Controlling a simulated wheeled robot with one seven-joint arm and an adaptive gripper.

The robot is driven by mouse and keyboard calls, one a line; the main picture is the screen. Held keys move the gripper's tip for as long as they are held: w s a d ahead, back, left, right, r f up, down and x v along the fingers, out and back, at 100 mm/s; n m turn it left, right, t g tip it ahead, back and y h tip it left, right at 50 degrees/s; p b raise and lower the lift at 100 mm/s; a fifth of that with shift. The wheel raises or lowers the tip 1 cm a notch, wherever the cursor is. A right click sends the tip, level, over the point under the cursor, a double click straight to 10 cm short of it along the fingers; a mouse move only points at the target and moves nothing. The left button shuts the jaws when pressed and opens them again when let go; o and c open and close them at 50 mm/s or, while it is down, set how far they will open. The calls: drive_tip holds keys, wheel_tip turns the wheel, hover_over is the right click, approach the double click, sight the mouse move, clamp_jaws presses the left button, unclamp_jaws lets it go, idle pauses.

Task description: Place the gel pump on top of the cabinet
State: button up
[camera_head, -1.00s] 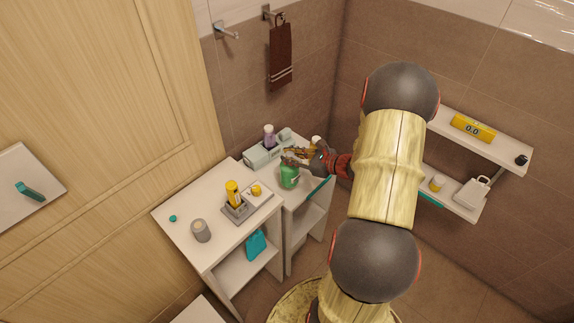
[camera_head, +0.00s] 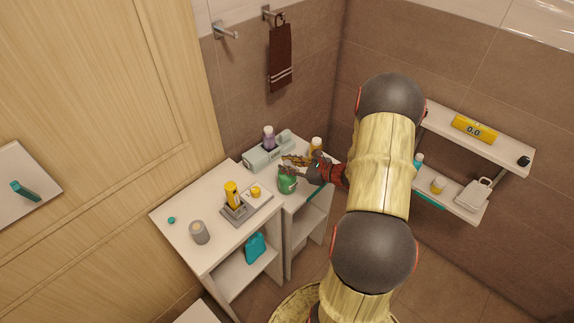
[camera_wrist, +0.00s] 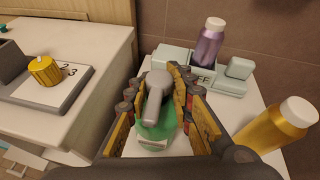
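The gel pump is a green bottle (camera_head: 287,183) with a grey pump head, standing on the white right-hand cabinet (camera_head: 296,203) near its front edge. My gripper (camera_head: 294,165) is beside and over the bottle's upper part in the head view. The fingers are spread, one on each side; whether either touches the bottle cannot be told.
A grey organizer (camera_wrist: 200,75) with a purple bottle (camera_wrist: 210,42) stands behind, and a yellow bottle (camera_wrist: 278,125) is close to the right finger.

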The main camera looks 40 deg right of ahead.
drive_tip(key=o, duration=0.4)
drive_tip(key=shift+r, duration=0.1)
drive_tip(key=shift+s+r, duration=0.1)
drive_tip(key=shift+r, duration=0.1)
drive_tip(key=p+v, duration=0.2)
drive_tip(key=v, duration=1)
drive_tip(key=a+r+n+g+y, duration=0.2)
drive_tip(key=a+r+n+g, duration=0.35)
drive_tip(key=a, duration=0.75)
drive_tip(key=a+r+n+g+y, duration=0.25)
drive_tip(key=a+r+n, duration=0.45)
drive_tip(key=a+n, duration=0.4)
drive_tip(key=s+a+r+n+h, duration=0.2)
drive_tip(key=s+a+r+n, duration=0.1)
drive_tip(key=n, duration=0.2)
drive_tip(key=s+a+r+n+h, duration=0.3)
drive_tip(key=s+r+n, duration=0.1)
drive_tip(key=n, duration=0.1)
drive_tip(key=s+a+r+n+h, duration=0.2)
drive_tip(key=s+a+r+n, duration=0.1)
drive_tip(key=r+n, duration=0.1)
drive_tip(key=shift+s+a+r+n+h, duration=0.2)
drive_tip(key=shift+s+a+n+h, duration=0.15)
drive_tip(key=shift+n, duration=0.5)
